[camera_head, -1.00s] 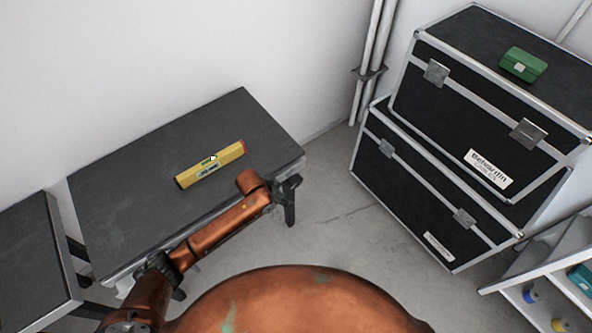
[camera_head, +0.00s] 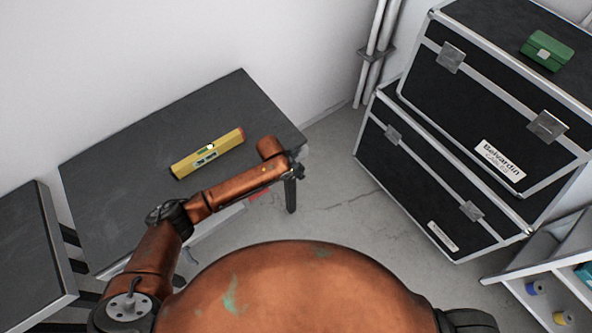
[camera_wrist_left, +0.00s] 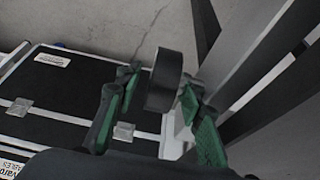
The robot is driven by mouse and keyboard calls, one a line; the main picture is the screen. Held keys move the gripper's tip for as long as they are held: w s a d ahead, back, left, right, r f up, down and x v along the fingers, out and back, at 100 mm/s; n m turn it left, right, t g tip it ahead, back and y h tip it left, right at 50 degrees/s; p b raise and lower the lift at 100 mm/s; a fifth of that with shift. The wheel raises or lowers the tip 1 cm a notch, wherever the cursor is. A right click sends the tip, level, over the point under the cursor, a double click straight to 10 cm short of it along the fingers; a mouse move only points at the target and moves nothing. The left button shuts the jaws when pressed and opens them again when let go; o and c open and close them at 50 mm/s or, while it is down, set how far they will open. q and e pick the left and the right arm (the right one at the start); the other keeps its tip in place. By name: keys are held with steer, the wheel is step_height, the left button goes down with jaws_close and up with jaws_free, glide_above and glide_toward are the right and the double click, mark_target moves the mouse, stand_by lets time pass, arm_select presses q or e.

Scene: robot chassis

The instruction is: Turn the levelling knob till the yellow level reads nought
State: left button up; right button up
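The yellow level (camera_head: 207,154) lies on the dark-topped table (camera_head: 120,185), with a greenish vial in its middle and a red end. I cannot read the bubble. In the left wrist view a dark round knob (camera_wrist_left: 165,78) shows between the green-padded fingers of my left gripper (camera_wrist_left: 157,88). The gripper is open, with a gap to the knob visible on the left side; I cannot tell whether the right finger touches it. In the head view my left arm reaches past the table's front right corner, and its fingers are not clear there. My right gripper is not in view.
Two black cases (camera_head: 440,190) with metal edges are stacked at the right, a green box (camera_head: 547,50) on top. Another dark table (camera_head: 30,250) stands at the left. A shelf (camera_head: 555,265) is at lower right. Bare floor (camera_head: 330,150) lies between table and cases.

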arm_select(q)
steer(key=c, duration=1)
steer(key=shift+d+r+g+y+p, duration=0.15)
steer(key=shift+g+y+p, duration=0.3)
steer(key=shift+p, duration=0.2)
steer(key=shift+w+g+y+p, duration=0.1)
steer(key=shift+g+y+p, duration=0.25)
steer(key=shift+y+p, duration=0.15)
steer(key=shift+d+y, duration=0.1)
steer(key=shift+y, duration=0.25)
steer(key=shift+f+g+y+b, duration=0.4)
steer(key=shift+g+y+b, duration=0.35)
steer(key=shift+g+y, duration=0.05)
steer(key=shift+g+y+b, duration=0.3)
steer(key=shift+y+b, duration=0.1)
steer(key=shift+b, duration=0.25)
steer(key=shift+g+y+b, duration=0.3)
steer(key=shift+y+b, duration=0.1)
steer(key=shift+b, duration=0.2)
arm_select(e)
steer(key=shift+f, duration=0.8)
arm_select(q)
steer(key=shift+r, duration=0.1)
